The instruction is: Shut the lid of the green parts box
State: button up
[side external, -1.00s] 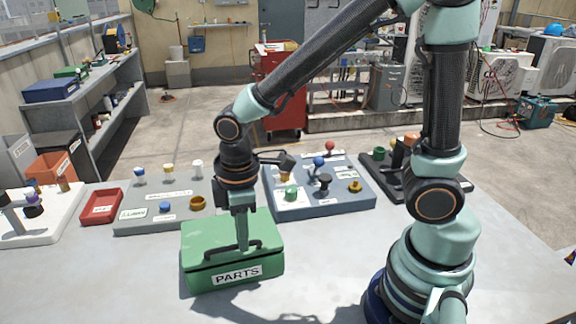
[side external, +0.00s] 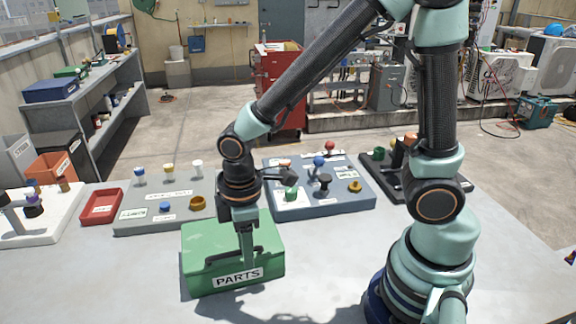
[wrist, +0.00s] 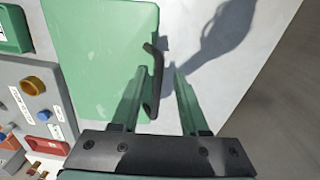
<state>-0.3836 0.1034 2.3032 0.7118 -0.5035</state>
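The green parts box (side external: 200,242) stands on the grey table, with a white PARTS label on its front. Its lid lies flat on top and looks shut; a very small gap at the front edge would be hard to see. A black handle (wrist: 155,85) runs along the lid's front edge. My gripper (side external: 248,266) points down at the front of the box, its tips in front of the front wall by the label. In the wrist view my gripper (wrist: 160,74) has its fingers apart, with the handle showing between them. I cannot tell whether they touch it.
Behind the box are a grey panel with knobs (side external: 130,226), a blue-grey panel with knobs (side external: 300,210) and a red tray (side external: 101,207). A white board with knobs (side external: 50,230) stands at the far left. The table in front of the box is clear.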

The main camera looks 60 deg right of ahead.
jog(key=shift+w+r, duration=0.1)
jog(key=shift+r, duration=0.05)
jog(key=shift+r, duration=0.25)
notch_tip(320, 180, up, 12)
jog(key=shift+s+f, duration=0.2)
jog(key=shift+f, duration=0.05)
jog(key=d+r+m+t, duration=0.3)
jog(key=d+m+t, duration=0.2)
jog(key=d+m, duration=0.5)
jog(key=shift+s+d, duration=0.3)
jog(key=shift+d, duration=0.6)
jog(key=shift+r, duration=0.1)
